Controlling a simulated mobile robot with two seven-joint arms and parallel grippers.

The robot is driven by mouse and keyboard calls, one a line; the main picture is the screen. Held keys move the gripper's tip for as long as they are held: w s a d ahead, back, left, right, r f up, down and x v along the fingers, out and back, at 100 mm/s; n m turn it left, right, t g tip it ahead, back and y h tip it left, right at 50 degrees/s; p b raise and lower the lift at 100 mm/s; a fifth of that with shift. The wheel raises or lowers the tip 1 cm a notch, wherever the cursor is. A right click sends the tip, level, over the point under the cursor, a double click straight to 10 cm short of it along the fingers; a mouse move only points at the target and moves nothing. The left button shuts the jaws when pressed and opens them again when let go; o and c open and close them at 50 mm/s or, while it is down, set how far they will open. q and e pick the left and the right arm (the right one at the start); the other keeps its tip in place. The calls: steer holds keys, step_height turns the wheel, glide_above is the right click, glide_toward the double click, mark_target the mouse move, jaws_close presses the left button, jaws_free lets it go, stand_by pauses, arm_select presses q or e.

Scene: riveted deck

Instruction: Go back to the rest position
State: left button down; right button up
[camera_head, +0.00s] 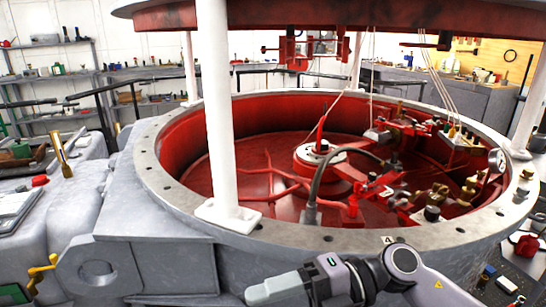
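My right arm comes in from the bottom right, with its white elbow-like joint and dark wrist at the bottom edge. Its gripper (262,291) points left, in front of the grey wall of the large round vessel (180,215). I see the gripper side-on and partly cut by the bottom edge, so its finger gap does not show. Nothing is visible hanging from it. My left gripper and arm are not in view.
The vessel has a bolted grey rim, a red interior with pipes and valves, and a white post (220,120) on the rim. A yellow crank (38,274) is at lower left. A brass cylinder (61,156) stands on the left housing. Shelves and benches line the back.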

steer(key=w+d+r+m+t+y+p, duration=0.25)
steer(key=w+m+t+y, duration=0.2)
steer(key=m+t, duration=0.75)
steer(key=w+d+f+m+t+h+p, duration=0.1)
steer(key=w+d+f+m+t+h, duration=0.1)
steer(key=d+f+m+t+h, duration=0.65)
steer(key=s+d+f+m+g+h+p, duration=0.1)
steer(key=s+d+f+m+h, duration=0.3)
steer(key=f, duration=0.5)
steer(key=s+d+f+m+g+h+p, duration=0.2)
steer(key=s+d+f+m+g+h, duration=0.2)
steer(key=s+f+m, duration=0.4)
steer(key=shift+s+d+f+m+h, duration=0.35)
steer(key=shift+s+d+m+h, duration=0.4)
steer(key=shift+h, duration=0.25)
steer(key=shift+g, duration=0.25)
